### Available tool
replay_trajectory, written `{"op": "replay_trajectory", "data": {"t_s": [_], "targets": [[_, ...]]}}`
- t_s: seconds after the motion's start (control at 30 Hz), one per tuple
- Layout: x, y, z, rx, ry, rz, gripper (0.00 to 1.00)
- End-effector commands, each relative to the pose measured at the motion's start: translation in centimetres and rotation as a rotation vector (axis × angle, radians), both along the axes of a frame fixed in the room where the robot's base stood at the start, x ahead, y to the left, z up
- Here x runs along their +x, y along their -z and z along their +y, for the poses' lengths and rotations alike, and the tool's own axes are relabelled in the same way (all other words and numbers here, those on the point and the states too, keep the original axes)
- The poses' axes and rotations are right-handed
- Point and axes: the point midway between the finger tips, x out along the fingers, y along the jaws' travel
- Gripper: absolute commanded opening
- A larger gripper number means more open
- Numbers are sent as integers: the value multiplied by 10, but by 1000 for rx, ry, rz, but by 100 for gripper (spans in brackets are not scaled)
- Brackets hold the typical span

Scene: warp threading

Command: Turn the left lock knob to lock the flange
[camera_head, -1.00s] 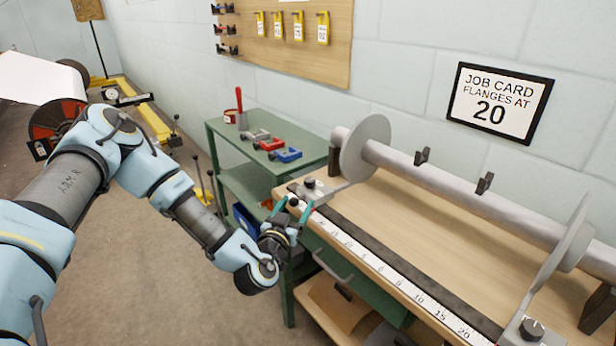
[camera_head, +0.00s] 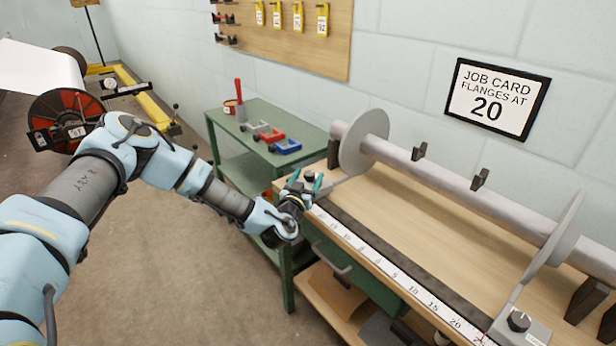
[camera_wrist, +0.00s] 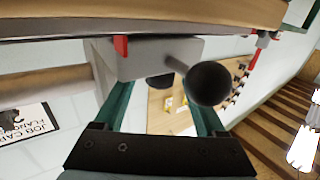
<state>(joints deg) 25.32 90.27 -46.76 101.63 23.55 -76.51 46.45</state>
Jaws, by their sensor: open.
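The left flange (camera_head: 362,142) is a grey disc on the long bar. Its grey bracket sits at the left end of the bench, with a small dark lock knob (camera_head: 309,176) on top. My gripper (camera_head: 305,184) is open at this bracket, its teal fingers partly overlapping it. In the wrist view the grey block (camera_wrist: 150,57) spans the space ahead of my open gripper (camera_wrist: 165,100). A black ball on a grey stem (camera_wrist: 210,83) stands in front of the right finger. A second dark knob end shows between the fingers. I cannot tell whether either finger touches anything.
The right flange (camera_head: 556,228) and its knob (camera_head: 518,320) are at the bench's right end. A numbered scale (camera_head: 400,275) runs along the front edge. A green cart (camera_head: 250,112) with red, blue and grey parts stands left. A job card (camera_head: 497,98) reads 20.

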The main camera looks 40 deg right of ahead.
Motion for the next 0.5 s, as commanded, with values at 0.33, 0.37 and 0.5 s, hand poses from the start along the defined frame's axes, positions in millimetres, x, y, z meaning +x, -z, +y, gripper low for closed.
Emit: {"op": "replay_trajectory", "data": {"t_s": [0.33, 0.37, 0.5], "targets": [[0, 0, 0, 0, 0, 0, 47], [0, 0, 0, 0, 0, 0, 43], [0, 0, 0, 0, 0, 0, 28]]}}
